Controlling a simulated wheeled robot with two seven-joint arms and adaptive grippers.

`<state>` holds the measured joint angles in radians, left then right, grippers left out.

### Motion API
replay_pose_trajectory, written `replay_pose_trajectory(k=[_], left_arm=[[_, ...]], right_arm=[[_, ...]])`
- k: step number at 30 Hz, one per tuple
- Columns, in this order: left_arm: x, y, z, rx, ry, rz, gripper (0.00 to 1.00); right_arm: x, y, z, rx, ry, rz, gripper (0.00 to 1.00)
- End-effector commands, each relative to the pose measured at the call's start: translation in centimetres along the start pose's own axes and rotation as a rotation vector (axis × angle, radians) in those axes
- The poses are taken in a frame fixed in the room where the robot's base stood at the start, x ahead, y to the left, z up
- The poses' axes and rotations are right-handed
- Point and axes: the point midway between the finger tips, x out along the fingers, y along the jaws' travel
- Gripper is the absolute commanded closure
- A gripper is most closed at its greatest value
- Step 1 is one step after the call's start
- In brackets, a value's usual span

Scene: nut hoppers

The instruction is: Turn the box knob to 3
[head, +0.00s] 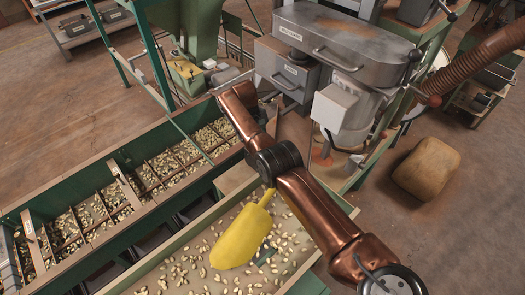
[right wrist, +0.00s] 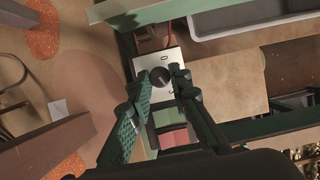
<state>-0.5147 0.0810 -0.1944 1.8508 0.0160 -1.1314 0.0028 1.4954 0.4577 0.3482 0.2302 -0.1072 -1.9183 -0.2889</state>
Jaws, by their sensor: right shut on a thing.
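In the right wrist view, a round black knob (right wrist: 160,77) sits on a pale metal box plate (right wrist: 150,60). My right gripper (right wrist: 160,75) has its two green fingers either side of the knob and is shut on it. Any number or pointer on the knob is too small to read. In the head view my copper right arm crosses the middle and reaches up and left; its fingers and the knob cannot be made out there. My left gripper is not in view.
In the head view, a long divided trough of nuts (head: 20,217) runs along the left. A yellow scoop (head: 243,236) lies over a nut tray (head: 150,272) below my arm. A grey machine (head: 345,50) stands close right of my arm, and a brown sack (head: 427,168) lies on the floor.

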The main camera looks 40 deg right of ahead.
Motion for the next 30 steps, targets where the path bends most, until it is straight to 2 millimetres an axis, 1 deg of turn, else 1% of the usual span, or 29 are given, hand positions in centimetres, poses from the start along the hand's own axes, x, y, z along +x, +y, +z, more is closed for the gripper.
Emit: replay_pose_trajectory(k=[6,17,18,25,30], left_arm=[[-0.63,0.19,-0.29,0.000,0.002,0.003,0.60],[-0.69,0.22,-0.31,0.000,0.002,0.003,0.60],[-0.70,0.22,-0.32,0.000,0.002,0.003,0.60],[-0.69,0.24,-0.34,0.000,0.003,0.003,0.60],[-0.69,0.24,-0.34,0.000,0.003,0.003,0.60]], right_arm=[[-0.05,-0.02,-0.17,0.025,0.006,-0.011,1.00],[-0.14,-0.02,-0.17,0.027,0.007,-0.011,1.00],[-0.14,-0.02,-0.17,0.027,0.007,-0.011,0.80],[-0.06,0.03,-0.07,0.027,0.004,-0.012,0.64],[-0.04,0.04,-0.04,0.028,0.003,-0.012,0.64]])
